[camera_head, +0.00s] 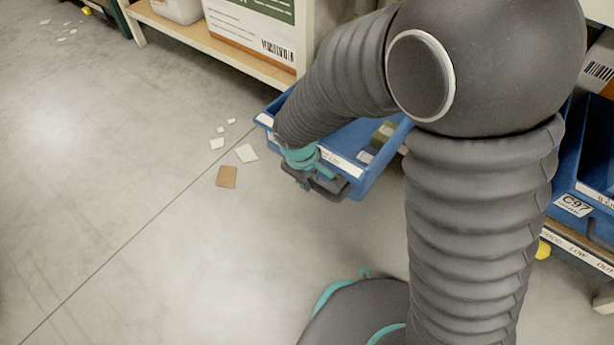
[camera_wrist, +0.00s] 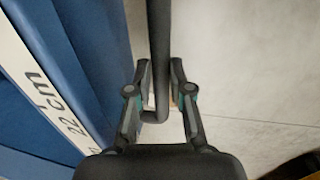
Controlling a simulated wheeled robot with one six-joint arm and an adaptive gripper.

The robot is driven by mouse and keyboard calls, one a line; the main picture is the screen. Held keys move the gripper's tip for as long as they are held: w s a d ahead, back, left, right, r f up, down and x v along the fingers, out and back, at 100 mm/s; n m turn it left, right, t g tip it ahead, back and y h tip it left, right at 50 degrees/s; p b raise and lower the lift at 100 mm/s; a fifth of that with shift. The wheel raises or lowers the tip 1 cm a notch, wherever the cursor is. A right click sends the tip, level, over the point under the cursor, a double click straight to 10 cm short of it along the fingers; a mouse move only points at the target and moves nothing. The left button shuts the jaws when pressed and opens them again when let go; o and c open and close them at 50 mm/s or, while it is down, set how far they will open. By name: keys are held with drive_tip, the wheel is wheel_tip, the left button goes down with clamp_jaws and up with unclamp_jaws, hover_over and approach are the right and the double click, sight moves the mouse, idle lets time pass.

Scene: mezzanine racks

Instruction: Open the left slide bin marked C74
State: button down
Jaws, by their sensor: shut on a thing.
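A blue slide bin (camera_head: 386,163) sticks out from the rack over the floor, beyond my arm. Its open top shows some small items inside, and my arm hides part of it. I cannot read a C74 marking on it. My gripper (camera_head: 318,184) is at the bin's front. In the wrist view, my gripper (camera_wrist: 160,72) is shut on a dark bar-shaped handle (camera_wrist: 158,28), which runs between the fingers. The blue bin front (camera_wrist: 95,60) lies to the left of the handle, with a white strip (camera_wrist: 36,75) reading "22 cm".
Another blue bin marked C97 (camera_head: 573,205) stands in the rack at the right. A low shelf (camera_head: 215,42) with a large printed box (camera_head: 250,28) is at the back. Paper scraps (camera_head: 227,176) lie on the floor. The floor at left is mostly clear.

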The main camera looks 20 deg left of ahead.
drive_tip(key=c, duration=1.3)
unclamp_jaws()
drive_tip(key=shift+r, duration=0.1)
drive_tip(key=r, duration=0.4)
drive_tip(key=s+r, duration=0.1)
drive_tip(key=r, duration=0.2)
drive_tip(key=s+r, duration=0.1)
drive_tip(key=r, duration=0.3)
drive_tip(key=shift+a+r, duration=0.35)
drive_tip(key=shift+s, duration=0.1)
drive_tip(key=s+d+r+m+t+p, duration=0.1)
drive_tip(key=s+d+r+m+p, duration=0.1)
drive_tip(key=d+r, duration=0.5)
drive_tip(key=s+d+r+m+t+p, duration=0.1)
drive_tip(key=d+r+m+p, duration=0.3)
drive_tip(key=d, duration=1)
drive_tip(key=s+d+r+m+t+p, duration=0.1)
drive_tip(key=s+d+r+m, duration=0.3)
drive_tip(key=d+r+m, duration=0.4)
drive_tip(key=shift+s+d+r+t+y+p, duration=0.1)
drive_tip(key=shift+d+r+t+y+p, duration=0.2)
drive_tip(key=shift+d+r+p, duration=0.75)
